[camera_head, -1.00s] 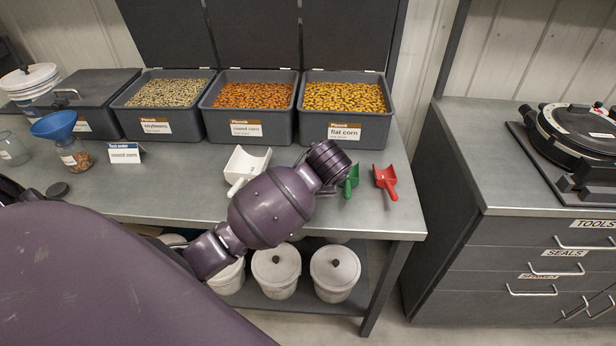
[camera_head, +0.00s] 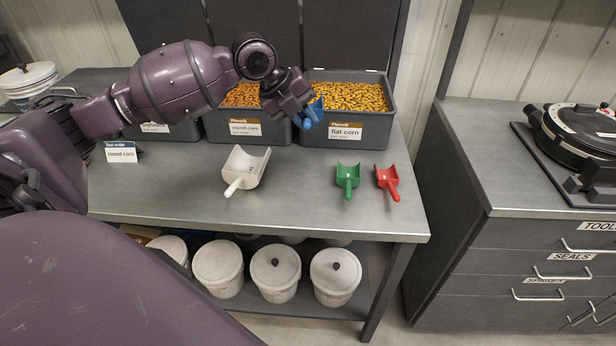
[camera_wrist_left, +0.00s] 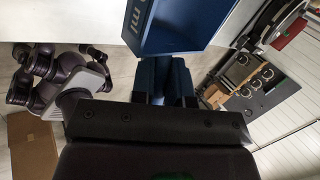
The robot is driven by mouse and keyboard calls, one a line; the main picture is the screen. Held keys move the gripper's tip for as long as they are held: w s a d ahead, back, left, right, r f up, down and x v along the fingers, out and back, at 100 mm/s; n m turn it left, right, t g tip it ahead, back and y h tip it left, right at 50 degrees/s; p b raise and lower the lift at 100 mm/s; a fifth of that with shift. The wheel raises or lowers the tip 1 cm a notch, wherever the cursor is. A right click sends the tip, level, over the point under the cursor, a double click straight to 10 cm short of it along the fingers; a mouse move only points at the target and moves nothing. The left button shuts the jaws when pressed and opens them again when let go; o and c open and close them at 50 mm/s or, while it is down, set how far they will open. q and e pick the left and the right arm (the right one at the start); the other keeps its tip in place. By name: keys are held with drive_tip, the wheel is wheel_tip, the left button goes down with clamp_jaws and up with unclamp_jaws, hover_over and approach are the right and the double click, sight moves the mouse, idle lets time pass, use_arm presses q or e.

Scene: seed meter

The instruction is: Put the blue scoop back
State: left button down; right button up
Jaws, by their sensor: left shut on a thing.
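My left gripper (camera_head: 298,112) is shut on the blue scoop (camera_head: 312,113). It holds the scoop in the air in front of the bin of flat corn, near that bin's left front corner. In the left wrist view the blue scoop (camera_wrist_left: 180,28) fills the top middle, with part of a white "ml" marking on it, and its handle (camera_wrist_left: 165,78) runs down between the fingers. On the bench lie a white scoop (camera_head: 246,168), a green scoop (camera_head: 347,178) and a red scoop (camera_head: 388,180). My right gripper is not in view.
The flat corn bin (camera_head: 345,133) and round corn bin (camera_head: 233,131) stand at the bench's back. A "round corn" card (camera_head: 121,152) stands left. The metal bench top (camera_head: 300,205) is clear between the white and green scoops and right of the red scoop.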

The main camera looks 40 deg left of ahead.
use_arm(q)
drive_tip(key=shift+s+r+m, duration=0.25)
drive_tip(key=shift+r+m, duration=0.15)
drive_tip(key=shift+r, duration=0.3)
drive_tip(key=shift+s+f, duration=0.1)
drive_tip(key=shift+f, duration=0.1)
wheel_tip(320, 180, down, 14)
drive_tip(key=shift+f+b, duration=0.2)
drive_tip(key=shift+b, duration=0.5)
drive_tip(key=shift+f, duration=0.65)
wheel_tip(320, 180, down, 4)
drive_tip(key=shift+r, duration=0.1)
drive_tip(key=shift+b, duration=0.3)
